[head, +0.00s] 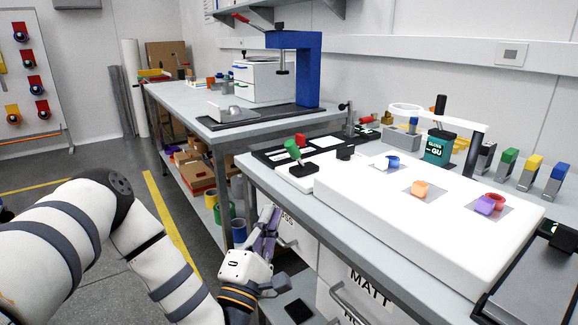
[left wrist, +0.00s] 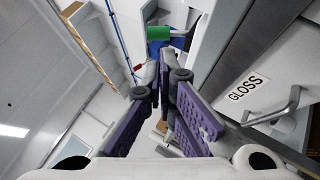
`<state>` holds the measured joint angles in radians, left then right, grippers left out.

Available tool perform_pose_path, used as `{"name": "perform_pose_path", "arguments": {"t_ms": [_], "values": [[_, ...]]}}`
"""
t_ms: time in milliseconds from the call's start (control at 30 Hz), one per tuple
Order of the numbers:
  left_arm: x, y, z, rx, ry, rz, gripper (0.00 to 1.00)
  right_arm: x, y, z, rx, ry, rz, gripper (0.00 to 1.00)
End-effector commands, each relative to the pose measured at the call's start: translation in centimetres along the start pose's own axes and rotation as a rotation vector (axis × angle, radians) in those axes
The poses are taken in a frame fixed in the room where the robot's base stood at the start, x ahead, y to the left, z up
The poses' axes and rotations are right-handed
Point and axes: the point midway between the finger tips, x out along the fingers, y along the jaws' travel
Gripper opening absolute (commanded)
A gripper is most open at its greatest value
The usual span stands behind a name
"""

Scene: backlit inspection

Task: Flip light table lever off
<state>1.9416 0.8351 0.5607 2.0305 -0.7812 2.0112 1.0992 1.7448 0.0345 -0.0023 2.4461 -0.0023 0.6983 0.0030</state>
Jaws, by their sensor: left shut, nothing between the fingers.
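The light table (head: 350,190) is a long white slab on the grey bench. My right gripper is out of view.
Blue, orange and purple-red pieces (head: 421,188) sit on the light table. A magnifier on a white arm (head: 440,112) stands behind it. Drawers with handles, one labelled GLOSS (left wrist: 247,88), are close to my left gripper. A second bench (head: 225,125) with a blue press stands farther back.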

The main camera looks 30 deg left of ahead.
Motion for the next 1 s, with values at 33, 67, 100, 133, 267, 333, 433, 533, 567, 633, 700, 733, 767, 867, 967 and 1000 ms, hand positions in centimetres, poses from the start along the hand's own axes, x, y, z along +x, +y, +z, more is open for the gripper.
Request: {"name": "perform_pose_path", "arguments": {"t_ms": [33, 67, 100, 133, 267, 333, 433, 533, 567, 633, 700, 733, 767, 867, 967, 1000], "values": [[0.0, 0.0, 0.0, 0.001, 0.000, -0.001, 0.00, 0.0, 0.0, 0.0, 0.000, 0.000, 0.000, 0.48], [0.1, 0.0, 0.0, 0.001, -0.001, -0.001, 0.00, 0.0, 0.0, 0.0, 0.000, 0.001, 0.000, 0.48], [0.3, 0.0, 0.1, 0.001, -0.001, 0.000, 0.00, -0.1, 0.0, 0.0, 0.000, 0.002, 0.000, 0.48], [0.6, 0.1, 0.1, 0.002, -0.001, 0.001, 0.00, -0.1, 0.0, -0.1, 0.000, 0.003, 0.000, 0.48], [2.9, 0.3, 0.2, 0.002, -0.003, 0.005, 0.00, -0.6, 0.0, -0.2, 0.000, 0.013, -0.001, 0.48], [4.4, 0.2, 0.1, 0.003, -0.002, 0.003, 0.00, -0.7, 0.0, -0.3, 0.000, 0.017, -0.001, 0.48], [6.6, 0.2, 0.1, 0.003, -0.002, 0.004, 0.00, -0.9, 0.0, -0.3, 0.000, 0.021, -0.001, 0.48], [8.8, 0.1, 0.1, 0.004, -0.001, 0.002, 0.00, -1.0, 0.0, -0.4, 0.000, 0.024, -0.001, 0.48], [9.4, 0.1, 0.1, 0.004, -0.002, 0.001, 0.00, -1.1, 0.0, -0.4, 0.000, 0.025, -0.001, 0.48], [10.8, 0.1, 0.1, 0.003, -0.001, 0.001, 0.00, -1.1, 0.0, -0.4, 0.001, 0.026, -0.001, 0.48], [11.9, 0.0, 0.1, 0.003, -0.002, -0.001, 0.00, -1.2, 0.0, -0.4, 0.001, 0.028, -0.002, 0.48], [12.3, 0.0, 0.1, 0.004, -0.001, -0.001, 0.00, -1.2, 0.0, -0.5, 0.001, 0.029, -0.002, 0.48], [12.7, -0.1, 0.1, 0.004, -0.001, -0.002, 0.00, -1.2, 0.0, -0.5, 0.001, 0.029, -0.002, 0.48], [13.6, -0.1, 0.0, 0.003, 0.000, -0.004, 0.00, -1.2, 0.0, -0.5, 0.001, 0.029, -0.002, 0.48], [13.9, -0.2, 0.0, 0.003, -0.001, -0.005, 0.00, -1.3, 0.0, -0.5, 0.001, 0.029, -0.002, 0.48], [14.0, -0.2, 0.0, 0.003, -0.001, -0.005, 0.00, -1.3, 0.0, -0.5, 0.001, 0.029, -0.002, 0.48]]}}
